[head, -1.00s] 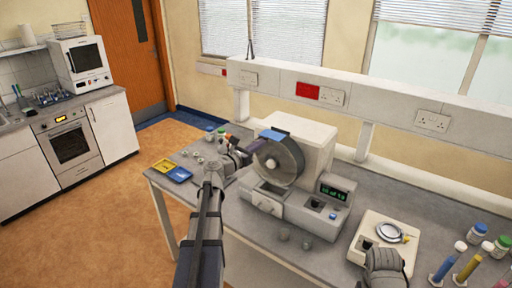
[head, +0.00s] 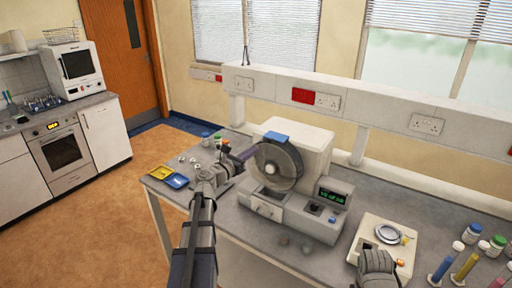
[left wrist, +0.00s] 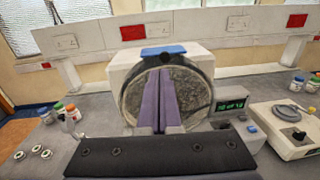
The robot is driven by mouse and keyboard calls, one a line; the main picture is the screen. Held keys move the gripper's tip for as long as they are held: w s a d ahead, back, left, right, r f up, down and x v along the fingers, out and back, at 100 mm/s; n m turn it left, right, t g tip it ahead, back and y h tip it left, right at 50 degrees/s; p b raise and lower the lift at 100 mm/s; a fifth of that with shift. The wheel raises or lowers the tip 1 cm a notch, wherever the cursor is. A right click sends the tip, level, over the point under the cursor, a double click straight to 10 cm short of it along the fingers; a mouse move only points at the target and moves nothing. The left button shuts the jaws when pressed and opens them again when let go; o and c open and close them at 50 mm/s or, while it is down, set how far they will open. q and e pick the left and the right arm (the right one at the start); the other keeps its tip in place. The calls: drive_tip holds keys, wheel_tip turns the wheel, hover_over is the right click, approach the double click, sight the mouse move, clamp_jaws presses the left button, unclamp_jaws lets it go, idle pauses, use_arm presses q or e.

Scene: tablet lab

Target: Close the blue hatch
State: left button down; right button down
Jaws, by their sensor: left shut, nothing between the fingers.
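The blue hatch (head: 276,137) is a small flat flap at the top front of the white tablet machine (head: 305,150), above its round, see-through drum front (head: 276,166). In the left wrist view the hatch (left wrist: 163,50) sits centrally over the drum; I cannot tell whether it is fully shut. My left gripper (head: 247,154) has purple fingers, shut and empty. It is left of the drum and lower than the hatch, apparently not touching the hatch. In the left wrist view the fingers (left wrist: 158,95) stand before the drum. My right gripper shows only its grey body low right; its fingers are unclear.
A balance (head: 365,229) with a round dish (head: 390,233) stands right of the machine. Coloured tubes and bottles (head: 472,233) stand farther right. A white trunking rail (head: 345,103) runs behind.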

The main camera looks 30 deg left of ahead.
use_arm(q)
drive_tip(key=s, duration=0.7)
drive_tip(key=shift+a, duration=0.2)
use_arm(e)
drive_tip(key=shift+w+d+f, duration=0.15)
drive_tip(key=shift+w+d, duration=0.15)
drive_tip(key=shift+d, duration=0.05)
use_arm(q)
drive_tip(key=shift+a+f, duration=0.1)
use_arm(e)
drive_tip(key=shift+s+a, duration=0.1)
